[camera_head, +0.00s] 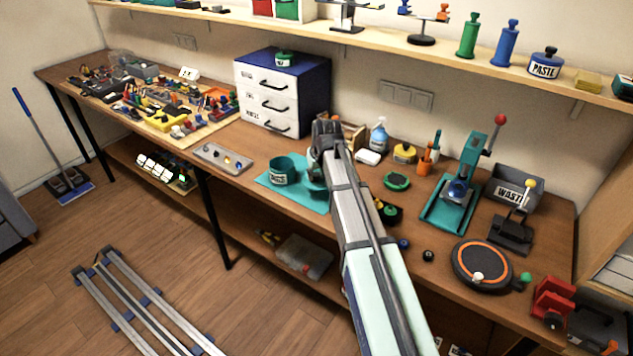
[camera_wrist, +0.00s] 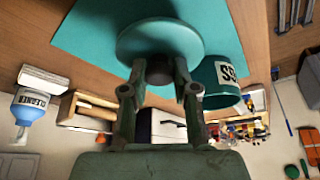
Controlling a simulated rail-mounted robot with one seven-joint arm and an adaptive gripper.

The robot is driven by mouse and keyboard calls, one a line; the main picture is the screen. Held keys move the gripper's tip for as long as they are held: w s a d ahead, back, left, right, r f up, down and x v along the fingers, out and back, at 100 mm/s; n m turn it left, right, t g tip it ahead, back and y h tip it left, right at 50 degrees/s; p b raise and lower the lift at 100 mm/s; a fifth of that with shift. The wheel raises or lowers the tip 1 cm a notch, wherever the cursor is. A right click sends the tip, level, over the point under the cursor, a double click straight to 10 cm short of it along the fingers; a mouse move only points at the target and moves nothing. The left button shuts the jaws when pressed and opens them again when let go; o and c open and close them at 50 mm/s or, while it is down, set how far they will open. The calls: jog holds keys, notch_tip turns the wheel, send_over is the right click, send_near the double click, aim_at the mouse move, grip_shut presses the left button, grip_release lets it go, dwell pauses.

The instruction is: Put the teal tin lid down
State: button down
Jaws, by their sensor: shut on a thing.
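The teal tin lid (camera_wrist: 160,42) is a round disc with a knob, and my gripper (camera_wrist: 165,72) is shut on that knob in the wrist view. In the head view, the lid (camera_head: 319,190) shows partly behind my arm, over the teal mat (camera_head: 268,181). I cannot tell whether the lid touches the mat. The teal tin (camera_head: 281,176) stands open on the mat, just left of the lid. The tin (camera_wrist: 222,80) also shows in the wrist view with its white label, beside the lid and partly hidden by it. My gripper (camera_head: 317,172) is mostly hidden in the head view.
A white drawer unit (camera_head: 270,95) stands behind the mat. A metal tray (camera_head: 222,158) lies to the left. The front of the mat (camera_head: 307,201) has bare room.

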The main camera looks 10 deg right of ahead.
aim_at(317, 181)
jog(key=shift+f+p, duration=0.4)
jog(key=shift+f, duration=1.5)
jog(key=shift+f, duration=0.15)
jog(key=c, duration=0.9)
grip_release()
jog(key=b+v, duration=0.2)
jog(key=v, duration=1)
